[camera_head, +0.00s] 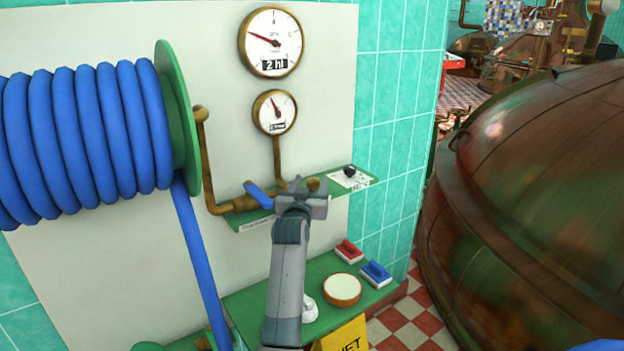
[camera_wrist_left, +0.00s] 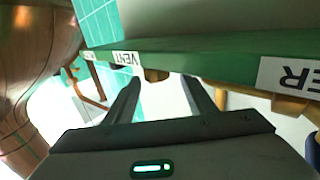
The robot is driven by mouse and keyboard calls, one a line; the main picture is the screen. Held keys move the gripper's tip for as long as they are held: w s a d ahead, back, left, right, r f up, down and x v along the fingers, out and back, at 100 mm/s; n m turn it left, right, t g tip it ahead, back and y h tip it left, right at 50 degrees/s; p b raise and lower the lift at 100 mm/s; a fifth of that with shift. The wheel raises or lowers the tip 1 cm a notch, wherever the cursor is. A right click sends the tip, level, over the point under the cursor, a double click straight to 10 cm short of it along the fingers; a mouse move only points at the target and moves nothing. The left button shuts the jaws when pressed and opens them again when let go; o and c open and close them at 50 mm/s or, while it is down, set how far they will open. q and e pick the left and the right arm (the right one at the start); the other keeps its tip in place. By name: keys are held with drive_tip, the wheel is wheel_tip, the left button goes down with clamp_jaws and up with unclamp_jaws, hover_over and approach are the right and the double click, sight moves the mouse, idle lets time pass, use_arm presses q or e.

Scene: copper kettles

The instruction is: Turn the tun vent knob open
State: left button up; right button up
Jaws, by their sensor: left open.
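A small brass knob (camera_head: 313,184) sits on the green wall shelf (camera_head: 366,183), right beside my left gripper (camera_head: 302,197) in the head view. In the left wrist view, a brass piece (camera_wrist_left: 156,75) shows at the shelf edge near a label reading VENT (camera_wrist_left: 126,58); it looks like this knob. My left gripper (camera_wrist_left: 160,95) is open there, its two fingers apart and pointing at the shelf, with the brass piece ahead between them. I cannot tell whether the fingers touch it. The gripper covers part of the shelf front in the head view. My right gripper is not in view.
A blue-handled brass valve (camera_head: 258,195) sits left of my gripper. A black knob (camera_head: 349,171) stands on the shelf's right end. Two gauges (camera_head: 271,42) hang above. A blue hose reel (camera_head: 90,135) fills the left. A lower green shelf holds brushes (camera_head: 376,274).

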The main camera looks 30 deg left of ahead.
use_arm(q)
drive_tip(key=shift+x, duration=1.5)
drive_tip(key=shift+s, duration=0.1)
drive_tip(key=c, duration=1)
